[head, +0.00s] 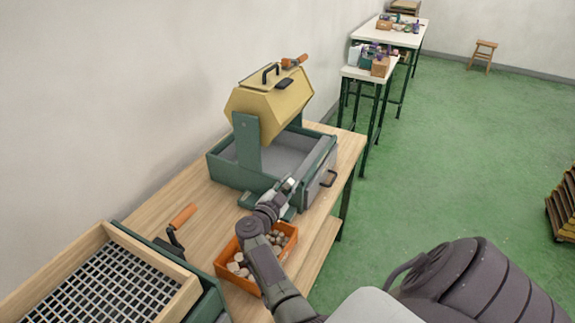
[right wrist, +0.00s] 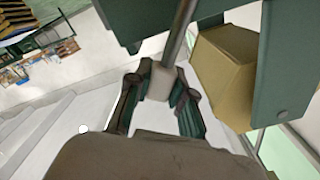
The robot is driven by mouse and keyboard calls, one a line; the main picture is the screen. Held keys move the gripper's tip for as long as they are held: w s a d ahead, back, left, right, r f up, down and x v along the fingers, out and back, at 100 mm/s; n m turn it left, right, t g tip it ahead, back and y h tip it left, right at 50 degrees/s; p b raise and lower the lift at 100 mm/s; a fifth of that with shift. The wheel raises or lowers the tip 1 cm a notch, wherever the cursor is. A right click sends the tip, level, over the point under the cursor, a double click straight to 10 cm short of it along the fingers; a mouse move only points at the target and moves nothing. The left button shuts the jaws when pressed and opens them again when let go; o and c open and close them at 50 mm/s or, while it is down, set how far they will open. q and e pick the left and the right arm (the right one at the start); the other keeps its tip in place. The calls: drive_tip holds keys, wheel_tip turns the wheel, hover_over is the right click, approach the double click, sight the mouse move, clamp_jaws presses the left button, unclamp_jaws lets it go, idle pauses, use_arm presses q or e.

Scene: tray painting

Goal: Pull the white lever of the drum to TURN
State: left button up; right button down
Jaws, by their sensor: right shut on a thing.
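The drum (head: 265,100) is a yellow faceted barrel with a black handle, held between green uprights over a green base. It also shows in the right wrist view (right wrist: 228,75). The white lever (right wrist: 160,82) is a pale grip on a metal rod. My right gripper (right wrist: 160,97) is shut on this grip, with one dark finger on each side. In the head view my right arm reaches over the orange box to the front of the base, and the gripper (head: 284,192) partly hides the lever. My left gripper is not in view.
An orange box (head: 224,262) of small pale pieces stands on the wooden table below my right arm. A wood-framed mesh tray (head: 150,252) and an orange-handled crank (head: 183,215) are at the lower left.

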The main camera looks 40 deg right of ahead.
drive_tip(key=shift+f, duration=0.15)
drive_tip(key=c, duration=1.2)
unclamp_jaws()
drive_tip(key=shift+s, duration=0.1)
drive_tip(key=shift+o, duration=1)
